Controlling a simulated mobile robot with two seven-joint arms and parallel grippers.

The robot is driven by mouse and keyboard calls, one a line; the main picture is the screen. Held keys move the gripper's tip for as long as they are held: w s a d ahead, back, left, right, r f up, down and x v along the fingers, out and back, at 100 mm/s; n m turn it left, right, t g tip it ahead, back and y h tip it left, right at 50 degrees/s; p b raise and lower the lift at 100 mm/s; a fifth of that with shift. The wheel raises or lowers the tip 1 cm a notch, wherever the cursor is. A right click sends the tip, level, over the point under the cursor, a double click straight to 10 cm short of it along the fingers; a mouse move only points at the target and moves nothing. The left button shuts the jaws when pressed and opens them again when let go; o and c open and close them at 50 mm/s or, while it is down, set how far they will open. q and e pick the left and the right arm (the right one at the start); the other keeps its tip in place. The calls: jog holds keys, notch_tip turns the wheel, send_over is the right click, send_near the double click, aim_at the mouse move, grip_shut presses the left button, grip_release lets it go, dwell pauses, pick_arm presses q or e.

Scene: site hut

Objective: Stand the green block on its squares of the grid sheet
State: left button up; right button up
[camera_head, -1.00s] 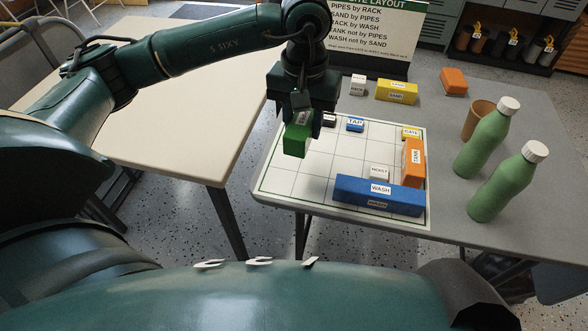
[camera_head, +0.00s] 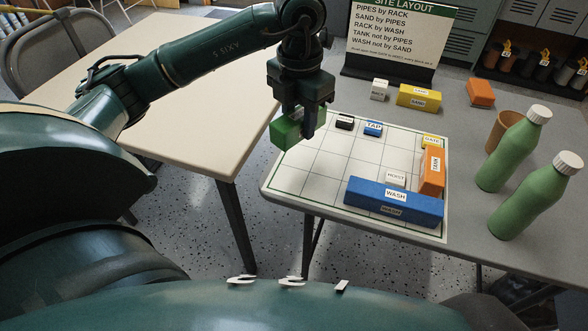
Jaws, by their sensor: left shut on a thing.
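My left gripper (camera_head: 300,122) is shut on the green block (camera_head: 286,132), above the back left part of the grid sheet (camera_head: 318,163). The block appears to be off the sheet; its exact height is hard to tell, and the fingers hide part of it. On the sheet, a long blue WASH block (camera_head: 394,202) lies along the front right. An orange TANK block (camera_head: 432,171) stands at the right edge, with a yellow GATE block (camera_head: 432,141) behind it. A small white block (camera_head: 395,178) sits behind WASH. A blue TAP block (camera_head: 373,128) and a dark block (camera_head: 345,122) sit at the back. My right gripper is out of view.
Behind the sheet stand a white RACK block (camera_head: 379,90), a yellow SAND block (camera_head: 418,97), an orange block (camera_head: 481,92) and a layout sign (camera_head: 403,38). Two green bottles (camera_head: 513,150) and a tan cup (camera_head: 499,130) stand right. The sheet's left and middle squares are clear.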

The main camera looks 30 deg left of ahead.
pick_arm(q)
jog(key=n, duration=0.2)
jog(key=a+n, duration=0.1)
jog(key=n, duration=0.1)
jog(key=shift+s+f+n, duration=0.1)
jog(key=shift+f+n, duration=0.05)
jog(key=shift+n, duration=0.15)
jog(key=shift+f, duration=0.3)
jog(key=b, duration=0.1)
send_over(294, 168)
jog(key=shift+n, duration=0.3)
notch_tip(294, 168, down, 6)
jog(key=shift+r, duration=0.1)
notch_tip(294, 168, down, 3)
jog(key=shift+f+b, duration=0.1)
jog(key=shift+b, duration=0.25)
jog(key=shift+f, duration=0.25)
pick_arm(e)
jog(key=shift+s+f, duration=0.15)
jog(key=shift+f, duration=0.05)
